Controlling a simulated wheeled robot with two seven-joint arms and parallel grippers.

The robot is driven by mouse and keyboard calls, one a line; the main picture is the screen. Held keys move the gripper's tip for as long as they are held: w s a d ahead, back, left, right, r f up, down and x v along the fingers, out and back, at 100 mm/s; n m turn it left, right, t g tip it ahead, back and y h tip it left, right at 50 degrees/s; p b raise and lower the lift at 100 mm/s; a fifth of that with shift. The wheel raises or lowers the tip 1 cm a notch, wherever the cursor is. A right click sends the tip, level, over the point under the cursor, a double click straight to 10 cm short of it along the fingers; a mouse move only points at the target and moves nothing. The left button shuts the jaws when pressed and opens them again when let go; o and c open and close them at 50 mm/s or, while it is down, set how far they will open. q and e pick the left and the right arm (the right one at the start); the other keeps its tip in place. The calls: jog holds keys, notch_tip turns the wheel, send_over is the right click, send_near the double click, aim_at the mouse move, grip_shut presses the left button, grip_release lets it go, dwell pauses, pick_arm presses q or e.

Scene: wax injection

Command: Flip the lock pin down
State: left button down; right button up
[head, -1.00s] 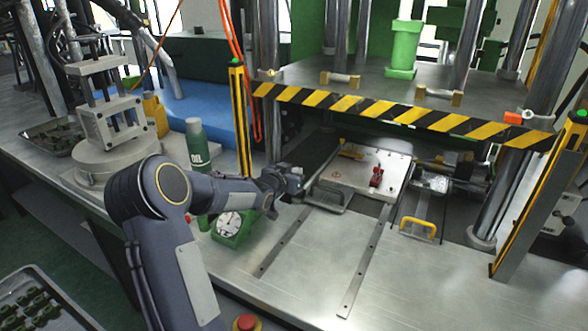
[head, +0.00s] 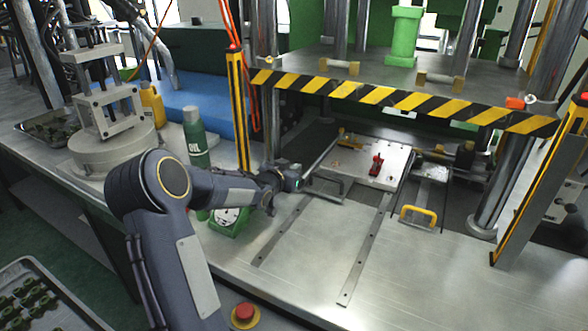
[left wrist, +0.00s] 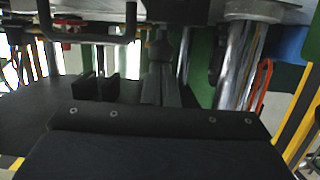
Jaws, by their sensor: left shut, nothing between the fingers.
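The mould plate (head: 345,172) lies flat under the press. A small upright red piece (head: 376,165) stands on its right part. It may be the lock pin, but I cannot tell for sure. A grey handle (head: 325,186) sticks out at the plate's front left; a dark handle loop shows at the top left of the left wrist view (left wrist: 86,38). My left gripper (head: 298,184) is shut and empty just left of the grey handle; I cannot tell whether they touch. My right gripper is not in view.
A striped press beam (head: 375,95) hangs above the plate. A yellow-handled slide (head: 418,216) is at its right. The metal table in front (head: 320,235) is clear.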

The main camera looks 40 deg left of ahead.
pick_arm(q)
jog(key=v, duration=0.7)
jog(key=shift+s, duration=0.25)
jog(key=shift+d+r, duration=0.1)
jog(key=shift+d, duration=0.05)
jog(key=s+d+r+g+p, duration=0.1)
jog(key=s+d+r+g, duration=0.1)
jog(key=s+d, duration=0.35)
jog(key=s+d+r+g+p, duration=0.2)
jog(key=d, duration=0.6)
jog(key=s+d+f+g+h+p, duration=0.1)
jog(key=s+d+g+h, duration=0.4)
jog(key=s+d, duration=1.3)
jog(key=shift+s+f+m+h, duration=0.4)
jog(key=shift+s+f+h, duration=0.2)
jog(key=shift+h, duration=0.5)
